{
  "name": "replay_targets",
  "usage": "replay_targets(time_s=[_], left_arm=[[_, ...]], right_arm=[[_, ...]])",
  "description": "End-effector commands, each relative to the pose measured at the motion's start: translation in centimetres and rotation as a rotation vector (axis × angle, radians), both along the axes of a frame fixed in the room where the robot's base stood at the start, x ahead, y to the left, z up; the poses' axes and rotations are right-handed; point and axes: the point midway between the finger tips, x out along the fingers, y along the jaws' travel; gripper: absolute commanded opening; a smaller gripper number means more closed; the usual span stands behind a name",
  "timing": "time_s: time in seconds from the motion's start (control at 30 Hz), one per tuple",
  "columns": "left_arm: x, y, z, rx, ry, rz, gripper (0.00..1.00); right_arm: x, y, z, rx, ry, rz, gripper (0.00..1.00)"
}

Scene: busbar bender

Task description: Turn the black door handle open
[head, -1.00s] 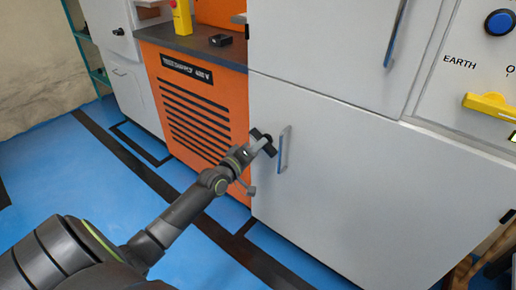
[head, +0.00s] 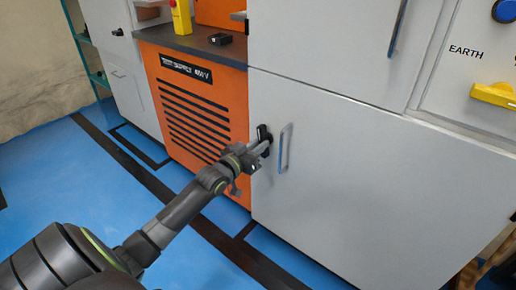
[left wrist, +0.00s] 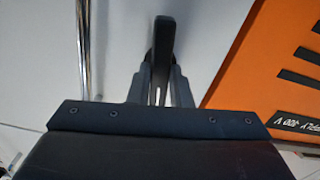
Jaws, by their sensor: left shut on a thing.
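The black door handle (head: 264,132) is on the lower grey cabinet door (head: 360,180), near its left edge and just left of a silver bar handle (head: 283,148). It looks close to upright in the head view. My left gripper (head: 261,146) is at the black handle, shut on it, and covers its lower part. In the left wrist view the black handle (left wrist: 163,38) runs down between the two grey fingers (left wrist: 160,92); its lower end is hidden by the gripper body. The door looks closed. My right gripper is not in view.
An orange vented cabinet (head: 195,105) stands directly left of the door; it also shows in the left wrist view (left wrist: 265,70). An upper grey door with a bar handle (head: 398,28) is above. A yellow lever (head: 494,95) is at right. The blue floor (head: 60,185) in front is clear.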

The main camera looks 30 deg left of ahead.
Motion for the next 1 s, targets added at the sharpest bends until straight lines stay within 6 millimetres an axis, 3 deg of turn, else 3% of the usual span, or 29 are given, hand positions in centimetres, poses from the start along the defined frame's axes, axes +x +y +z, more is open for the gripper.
replay_targets(time_s=[0.33, 0.9, 0.93, 1.0], left_arm=[[-0.01, 0.02, -0.06, 0.150, -0.011, 0.000, 0.00], [-0.01, 0.03, -0.01, 0.181, -0.013, 0.000, 0.00], [-0.01, 0.03, -0.01, 0.181, -0.013, 0.000, 0.21], [-0.01, 0.03, -0.01, 0.180, -0.013, 0.000, 0.30]], right_arm=[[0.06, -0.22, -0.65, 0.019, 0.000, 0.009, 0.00], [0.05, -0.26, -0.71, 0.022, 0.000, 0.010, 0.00], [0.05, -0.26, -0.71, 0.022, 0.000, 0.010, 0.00], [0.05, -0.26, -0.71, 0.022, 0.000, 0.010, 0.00]])
